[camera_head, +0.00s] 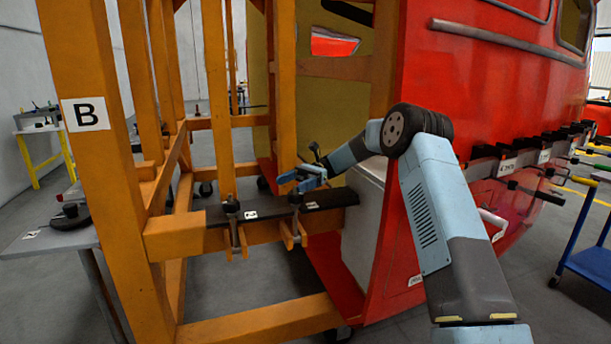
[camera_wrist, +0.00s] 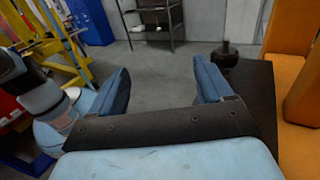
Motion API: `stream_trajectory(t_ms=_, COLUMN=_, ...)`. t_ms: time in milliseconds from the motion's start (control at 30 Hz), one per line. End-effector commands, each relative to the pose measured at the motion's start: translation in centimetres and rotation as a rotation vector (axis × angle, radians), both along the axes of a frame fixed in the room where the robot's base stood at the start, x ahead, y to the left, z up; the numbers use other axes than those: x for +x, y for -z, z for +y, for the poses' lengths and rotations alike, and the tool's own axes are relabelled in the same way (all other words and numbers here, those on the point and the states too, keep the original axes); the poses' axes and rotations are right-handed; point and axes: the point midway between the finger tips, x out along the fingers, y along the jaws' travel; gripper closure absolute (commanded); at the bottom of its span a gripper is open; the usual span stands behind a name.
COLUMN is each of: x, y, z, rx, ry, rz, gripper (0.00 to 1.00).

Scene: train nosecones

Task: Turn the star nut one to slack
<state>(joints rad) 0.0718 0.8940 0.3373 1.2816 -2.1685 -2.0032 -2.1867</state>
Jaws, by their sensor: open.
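Two dark star nuts stand upright on the dark strip of the orange frame in the head view, a left one (camera_head: 231,205) and a right one (camera_head: 295,198). Small white labels lie beside them, too small to read, so I cannot tell which is one. My gripper (camera_head: 298,178) is just above and close to the right nut; I cannot tell whether they touch. In the wrist view my gripper (camera_wrist: 165,85) is open, with nothing between its blue fingers. One dark star nut (camera_wrist: 228,55) shows there, just beyond and right of the right finger.
Orange posts (camera_head: 285,90) rise close behind my gripper, and a post marked B (camera_head: 85,114) stands left. The red train body (camera_head: 480,90) is to the right. A grey table (camera_head: 50,236) is at far left. The wrist view shows open grey floor (camera_wrist: 155,65).

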Motion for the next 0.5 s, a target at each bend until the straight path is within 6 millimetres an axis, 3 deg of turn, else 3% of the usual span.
stream_trajectory(t_ms=267, x=-3.0, y=-3.7, z=-0.9, rx=-0.001, ry=0.001, rz=-0.001, gripper=0.2)
stream_trajectory(t_ms=500, x=-6.5, y=-5.3, z=-1.9, rx=0.0, ry=0.0, rz=0.0, gripper=0.2)
